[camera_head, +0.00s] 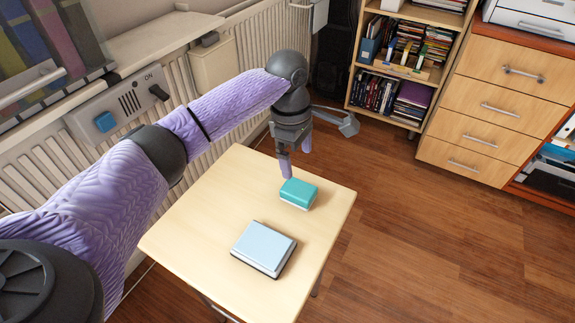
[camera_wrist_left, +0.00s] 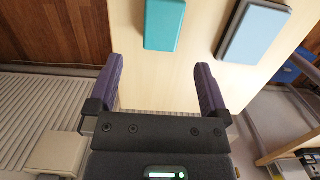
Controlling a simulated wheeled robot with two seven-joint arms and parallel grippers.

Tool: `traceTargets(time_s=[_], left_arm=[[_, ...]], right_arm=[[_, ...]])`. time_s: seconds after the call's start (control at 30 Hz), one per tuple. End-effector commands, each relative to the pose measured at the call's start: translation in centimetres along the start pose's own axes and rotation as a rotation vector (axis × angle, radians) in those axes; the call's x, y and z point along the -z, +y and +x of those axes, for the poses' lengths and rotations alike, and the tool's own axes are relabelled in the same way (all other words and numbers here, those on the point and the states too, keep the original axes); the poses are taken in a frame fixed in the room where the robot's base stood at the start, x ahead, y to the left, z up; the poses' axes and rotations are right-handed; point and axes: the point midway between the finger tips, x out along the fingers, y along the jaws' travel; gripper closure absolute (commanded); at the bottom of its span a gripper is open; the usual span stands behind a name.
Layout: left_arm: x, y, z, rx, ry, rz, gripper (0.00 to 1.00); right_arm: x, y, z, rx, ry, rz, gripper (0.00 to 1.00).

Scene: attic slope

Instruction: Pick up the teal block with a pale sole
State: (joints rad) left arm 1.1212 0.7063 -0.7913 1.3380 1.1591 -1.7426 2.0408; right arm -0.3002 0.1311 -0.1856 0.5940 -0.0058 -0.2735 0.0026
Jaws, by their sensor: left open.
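The teal block (camera_head: 298,191) with a pale sole lies on the small wooden table (camera_head: 190,233), near its back right corner. In the left wrist view the teal block (camera_wrist_left: 164,24) is at the top, beyond the fingertips and in line with the space between them. My left gripper (camera_head: 296,160) is just behind and above the block in the head view. It is open and empty, its two purple fingers spread in the left wrist view (camera_wrist_left: 158,80). My right gripper is not in view.
A pale blue box or book-like block (camera_head: 264,248) with a dark base lies on the table in front of the teal block. A radiator (camera_head: 255,45) runs along the wall behind. A shelf (camera_head: 400,70) and drawers (camera_head: 497,110) stand at the back right. Floor right of the table is clear.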

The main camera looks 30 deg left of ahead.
Motion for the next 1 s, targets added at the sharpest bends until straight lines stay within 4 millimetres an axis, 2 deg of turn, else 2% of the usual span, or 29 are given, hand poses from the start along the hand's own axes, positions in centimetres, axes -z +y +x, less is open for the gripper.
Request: traceTargets(time_s=[0.13,0.3,0.6,0.8,0.87,1.0], left_arm=[[0.1,0.0,1.4,0.003,0.001,-0.01,0.0],[0.2,0.0,5.1,0.006,0.001,-0.008,0.0],[0.3,-0.5,10.3,0.005,0.002,-0.006,0.0],[0.2,-0.5,9.8,-0.002,0.001,-0.006,0.0],[0.2,-0.5,9.8,-0.002,0.001,-0.006,0.11],[0.2,-0.5,9.8,-0.002,0.001,-0.006,0.4]], right_arm=[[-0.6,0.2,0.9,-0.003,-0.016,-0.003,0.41],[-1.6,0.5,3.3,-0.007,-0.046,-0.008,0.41],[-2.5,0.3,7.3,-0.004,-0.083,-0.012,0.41],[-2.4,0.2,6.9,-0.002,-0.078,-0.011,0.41],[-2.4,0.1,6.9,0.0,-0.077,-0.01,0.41],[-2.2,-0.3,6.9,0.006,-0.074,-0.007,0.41]])
